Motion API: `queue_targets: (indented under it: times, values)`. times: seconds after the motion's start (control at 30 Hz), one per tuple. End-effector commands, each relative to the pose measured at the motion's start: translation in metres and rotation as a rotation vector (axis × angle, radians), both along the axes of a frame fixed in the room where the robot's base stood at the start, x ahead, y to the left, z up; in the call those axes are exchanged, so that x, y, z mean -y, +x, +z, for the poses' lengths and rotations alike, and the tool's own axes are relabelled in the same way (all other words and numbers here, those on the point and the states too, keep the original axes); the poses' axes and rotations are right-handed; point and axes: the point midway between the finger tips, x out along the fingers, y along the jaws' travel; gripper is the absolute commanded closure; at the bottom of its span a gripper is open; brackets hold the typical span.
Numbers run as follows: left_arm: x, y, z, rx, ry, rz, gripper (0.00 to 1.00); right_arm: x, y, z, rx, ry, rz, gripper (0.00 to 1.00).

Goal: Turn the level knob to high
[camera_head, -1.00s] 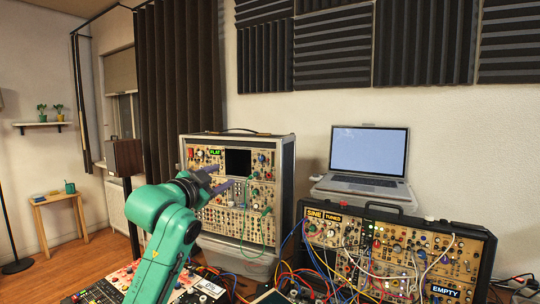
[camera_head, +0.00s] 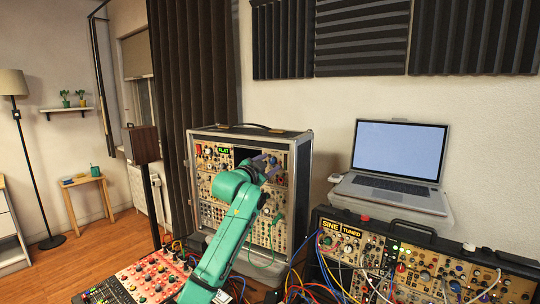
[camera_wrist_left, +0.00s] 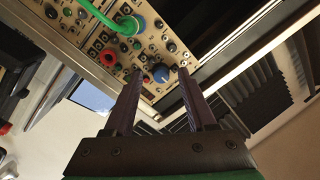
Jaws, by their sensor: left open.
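The tall synth case (camera_head: 205,190) with a "FLAT" label stands at the centre of the head view. My left gripper (camera_head: 270,165) is at the upper right of its panel, its two purple fingers open. In the left wrist view, a blue knob (camera_wrist_left: 161,73) on the beige panel shows between the open fingertips (camera_wrist_left: 160,80); I cannot tell whether they touch it. No readable label shows which knob is the level knob. My left arm hides much of the panel's middle. My right gripper is out of view.
A green cable (camera_head: 276,232) hangs from the panel, and shows large in the left wrist view (camera_wrist_left: 100,15). A second synth case (camera_head: 400,250) with patch cables and a laptop (camera_head: 398,160) stand to the right. A red mixer (camera_head: 150,278) lies in front.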

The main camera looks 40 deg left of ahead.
Motion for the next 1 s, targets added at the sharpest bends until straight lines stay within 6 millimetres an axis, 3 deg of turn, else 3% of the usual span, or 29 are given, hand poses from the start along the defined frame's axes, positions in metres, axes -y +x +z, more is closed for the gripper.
queue_targets:
  times: [0.33, 0.37, 0.4, 0.5, 1.0]
  values:
    - [-0.0026, 0.0101, -0.0011, -0.001, 0.002, 0.000, 0.44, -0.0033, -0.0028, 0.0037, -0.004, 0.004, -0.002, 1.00]
    - [-0.0026, 0.0100, -0.0011, -0.001, 0.002, 0.000, 0.51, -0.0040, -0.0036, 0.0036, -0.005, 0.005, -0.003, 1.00]
    - [-0.0026, 0.0100, -0.0011, -0.001, 0.002, 0.000, 0.67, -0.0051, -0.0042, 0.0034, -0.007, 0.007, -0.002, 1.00]
    - [-0.0026, 0.0099, -0.0011, -0.001, 0.002, 0.000, 1.00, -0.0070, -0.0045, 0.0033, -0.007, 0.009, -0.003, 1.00]
    - [-0.0028, 0.0097, -0.0012, -0.022, 0.077, 0.000, 1.00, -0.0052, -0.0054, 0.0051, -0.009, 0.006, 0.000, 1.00]
